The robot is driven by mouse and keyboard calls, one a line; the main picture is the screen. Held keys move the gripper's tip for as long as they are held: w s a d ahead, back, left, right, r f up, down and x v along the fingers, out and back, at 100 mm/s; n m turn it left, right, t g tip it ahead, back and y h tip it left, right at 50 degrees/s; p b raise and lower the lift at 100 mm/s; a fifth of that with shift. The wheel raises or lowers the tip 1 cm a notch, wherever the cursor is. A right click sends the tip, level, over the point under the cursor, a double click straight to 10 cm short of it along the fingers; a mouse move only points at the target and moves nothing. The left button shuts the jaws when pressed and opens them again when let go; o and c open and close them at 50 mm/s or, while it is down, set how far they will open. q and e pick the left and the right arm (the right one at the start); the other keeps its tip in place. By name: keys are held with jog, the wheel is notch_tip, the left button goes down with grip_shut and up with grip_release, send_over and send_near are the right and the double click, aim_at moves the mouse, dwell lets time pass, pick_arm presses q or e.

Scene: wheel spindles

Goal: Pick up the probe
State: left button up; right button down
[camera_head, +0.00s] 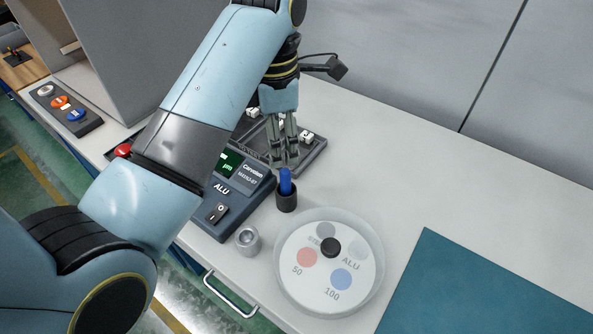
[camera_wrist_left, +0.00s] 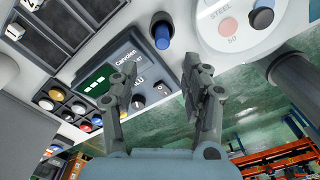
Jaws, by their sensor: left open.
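The probe (camera_head: 286,182) looks like a blue stick standing upright in a small dark round holder (camera_head: 287,201) on the table. Its blue part also shows in the left wrist view (camera_wrist_left: 162,38), ahead of my fingers. My left gripper (camera_head: 285,163) points down just behind and above the probe in the head view. In the left wrist view its two fingers (camera_wrist_left: 158,82) are apart with nothing between them. The gripper is open and not touching the probe as far as I can see. My right gripper is in neither view.
A gauge box (camera_head: 232,190) with screen and switch stands left of the probe. A dark tray (camera_head: 313,153) with light blocks lies behind. A round white dish (camera_head: 292,300) with coloured spots and a metal cylinder (camera_head: 249,241) are in front. A teal mat (camera_head: 480,295) lies right.

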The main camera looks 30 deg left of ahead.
aim_at(285, 171)
pick_arm(q)
jog(key=shift+w+d+n, duration=0.15)
jog(key=shift+w+n, duration=0.05)
jog(key=shift+n, duration=0.1)
notch_tip(285, 171, down, 5)
jog(key=shift+r, duration=0.15)
jog(key=f, duration=0.1)
jog(key=f+p, duration=0.1)
jog(key=f, duration=0.1)
jog(key=f+p, duration=0.1)
jog(key=f, duration=0.1)
jog(key=shift+d, duration=0.25)
jog(key=shift+f, duration=0.3)
jog(key=c, duration=0.4)
grip_shut()
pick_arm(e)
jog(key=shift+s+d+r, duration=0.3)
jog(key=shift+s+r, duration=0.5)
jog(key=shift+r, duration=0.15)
